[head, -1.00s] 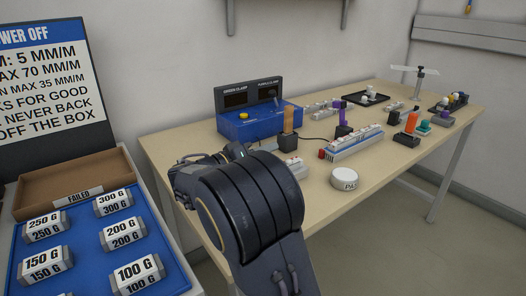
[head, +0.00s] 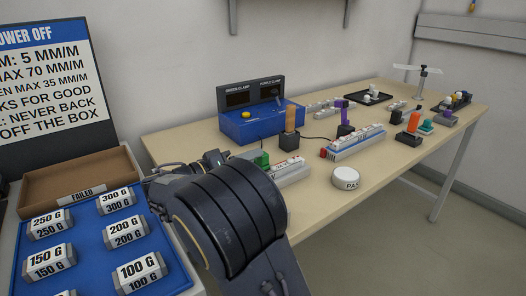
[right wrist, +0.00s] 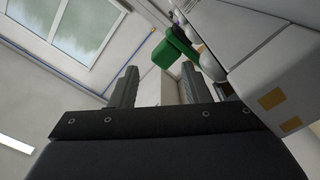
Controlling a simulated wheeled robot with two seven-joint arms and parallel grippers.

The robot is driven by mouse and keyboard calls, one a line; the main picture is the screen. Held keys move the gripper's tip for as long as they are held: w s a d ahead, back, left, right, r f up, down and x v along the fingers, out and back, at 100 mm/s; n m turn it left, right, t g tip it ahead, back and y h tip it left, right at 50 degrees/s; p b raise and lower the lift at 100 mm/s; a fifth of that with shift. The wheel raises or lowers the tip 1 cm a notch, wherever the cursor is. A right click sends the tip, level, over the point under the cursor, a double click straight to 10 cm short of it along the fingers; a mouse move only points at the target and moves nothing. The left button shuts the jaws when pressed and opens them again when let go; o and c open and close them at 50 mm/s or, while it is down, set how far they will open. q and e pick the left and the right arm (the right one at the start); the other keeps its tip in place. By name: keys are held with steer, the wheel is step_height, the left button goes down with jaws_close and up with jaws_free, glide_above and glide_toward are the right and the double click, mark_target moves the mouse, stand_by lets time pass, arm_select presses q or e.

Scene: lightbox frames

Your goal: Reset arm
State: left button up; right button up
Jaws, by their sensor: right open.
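My right arm (head: 230,220) reaches up from the bottom of the head view, in front of the table's near left corner. Its dark links hide most of the gripper there. In the right wrist view my right gripper (right wrist: 155,88) has its two fingers apart with nothing between them. A green block (right wrist: 175,55) and a large pale block (right wrist: 275,75) are beyond and to the right of the fingers, apart from them. My left gripper is in neither view.
The wooden table (head: 320,195) carries a blue box with two displays (head: 250,122), white strips (head: 355,141), a round white tin (head: 346,177) and coloured clamps. A blue tray (head: 95,278) of several weights and a brown bin (head: 80,180) stand left. The table's front right is clear.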

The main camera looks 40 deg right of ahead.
steer(key=shift+w+a, duration=0.15)
steer(key=shift+a, duration=0.9)
steer(key=shift+d+r, duration=0.1)
